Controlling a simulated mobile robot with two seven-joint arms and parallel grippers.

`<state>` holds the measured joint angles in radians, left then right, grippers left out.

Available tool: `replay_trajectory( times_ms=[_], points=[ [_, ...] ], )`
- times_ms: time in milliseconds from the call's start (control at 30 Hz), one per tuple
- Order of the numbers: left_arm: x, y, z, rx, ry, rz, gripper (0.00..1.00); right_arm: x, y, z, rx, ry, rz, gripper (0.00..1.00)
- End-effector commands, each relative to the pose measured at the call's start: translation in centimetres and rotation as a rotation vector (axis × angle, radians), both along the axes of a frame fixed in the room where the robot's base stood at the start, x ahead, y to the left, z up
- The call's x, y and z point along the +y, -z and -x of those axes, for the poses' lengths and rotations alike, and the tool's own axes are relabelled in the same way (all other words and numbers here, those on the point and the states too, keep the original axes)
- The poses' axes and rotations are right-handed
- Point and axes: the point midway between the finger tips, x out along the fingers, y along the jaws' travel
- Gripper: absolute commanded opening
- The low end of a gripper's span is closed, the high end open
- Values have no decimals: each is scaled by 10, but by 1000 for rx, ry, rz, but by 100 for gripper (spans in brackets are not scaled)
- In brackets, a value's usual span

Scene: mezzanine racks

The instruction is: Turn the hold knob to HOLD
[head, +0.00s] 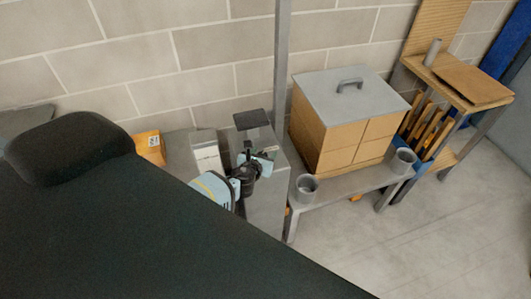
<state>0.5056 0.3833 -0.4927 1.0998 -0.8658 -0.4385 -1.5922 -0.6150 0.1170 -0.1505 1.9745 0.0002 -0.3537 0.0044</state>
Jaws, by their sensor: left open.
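My left gripper (256,160) is at the centre-left of the head view, over the grey cabinet (266,205) beside the post. Its pale blue fingers are apart and no object shows between them. A small dark panel (251,119) stands upright just behind the gripper. I cannot make out the hold knob or a HOLD mark; the gripper and wrist may cover them. My right gripper is not in view.
A grey post (281,60) rises right behind the cabinet. A lidded wooden box (342,125) stands on a grey bench (345,184) with two grey cups. An orange box (150,147) is at left. A large dark shape hides the lower left. Floor at right is clear.

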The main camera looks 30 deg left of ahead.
Motion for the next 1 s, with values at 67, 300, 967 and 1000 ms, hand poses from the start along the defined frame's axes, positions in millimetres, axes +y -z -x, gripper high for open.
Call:
replay_trajectory(
  times_ms=[67, 300, 967, 1000],
  points=[
    [0, 0, -2, -2, 1, 1, 57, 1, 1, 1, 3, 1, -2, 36],
    [0, -2, -3, -3, 0, 1, 56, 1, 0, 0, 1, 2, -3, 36],
    [0, -1, -2, -3, -46, 1, 12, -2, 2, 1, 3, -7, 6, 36],
    [0, -1, -2, -3, -63, 2, 12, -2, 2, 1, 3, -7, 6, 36]
  ],
)
